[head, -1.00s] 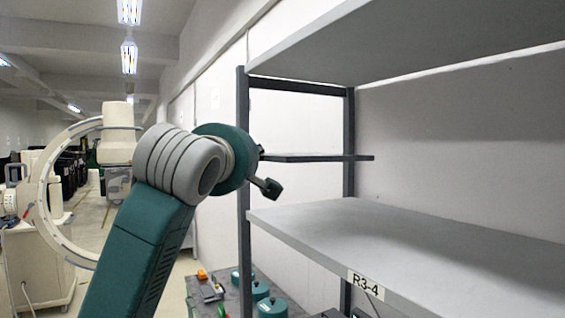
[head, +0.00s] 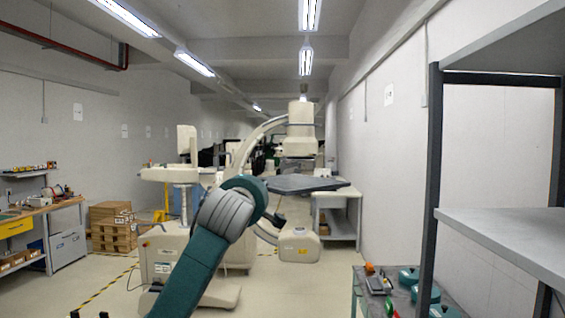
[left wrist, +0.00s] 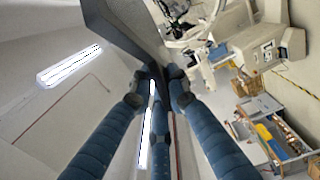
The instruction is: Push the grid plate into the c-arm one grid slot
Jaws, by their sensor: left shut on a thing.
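The grid plate (head: 306,184) is a thin dark flat plate, held out roughly level in the head view. It also shows at the top of the left wrist view (left wrist: 122,28). My left gripper (head: 268,189) is shut on its near edge; in the left wrist view the fingers (left wrist: 156,82) close on it. The c-arm (head: 301,131) is cream-coloured and stands beyond, with a curved arc, a box-shaped head at the top and a lower unit (head: 299,245). The plate overlaps it in the picture, apparently nearer to me. The grid slot cannot be made out. My right gripper is out of view.
A grey shelf rack (head: 432,190) stands at the right. Below it is a low table (head: 352,300) with green items. A cream machine (head: 165,262) stands left of my arm. A workbench (head: 45,207) and stacked boxes (head: 110,228) are further left. The floor between is mostly clear.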

